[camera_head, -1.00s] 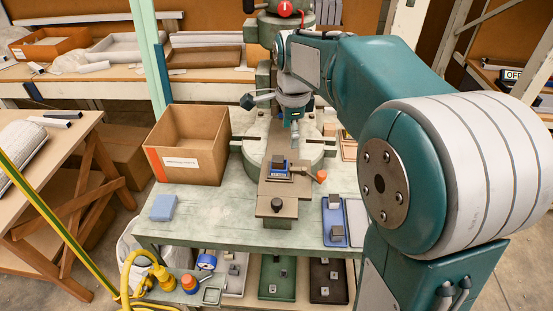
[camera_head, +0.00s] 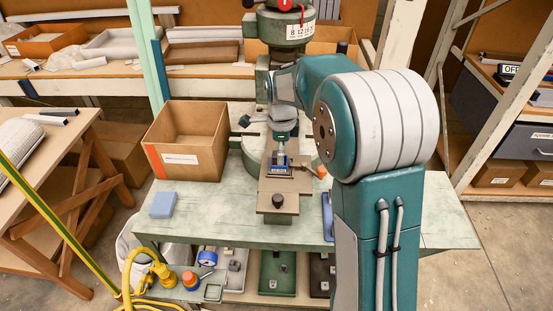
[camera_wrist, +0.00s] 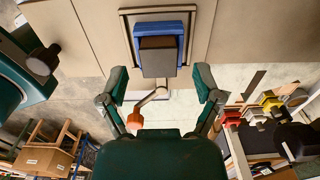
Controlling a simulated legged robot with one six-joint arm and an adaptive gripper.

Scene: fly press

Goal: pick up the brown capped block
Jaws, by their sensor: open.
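The brown capped block (camera_wrist: 158,56) sits in a blue holder (camera_wrist: 158,29) inside a thin raised frame, ahead of my fingers in the wrist view. Its dark brown top faces the camera. In the head view the blue holder (camera_head: 279,170) lies on the brown plate of the press, and my gripper largely hides the block. My gripper (camera_wrist: 160,92) is open and empty, with one finger on either side of the block's line. In the head view my gripper (camera_head: 281,148) points down just above the holder. Contact with the block cannot be told.
An orange-ended lever (camera_wrist: 135,120) is close below the block in the wrist view. A black knob (camera_head: 277,201) stands on the plate's front end. A cardboard box (camera_head: 187,140) and a light blue block (camera_head: 162,204) are at the left. The press head (camera_head: 286,25) stands behind.

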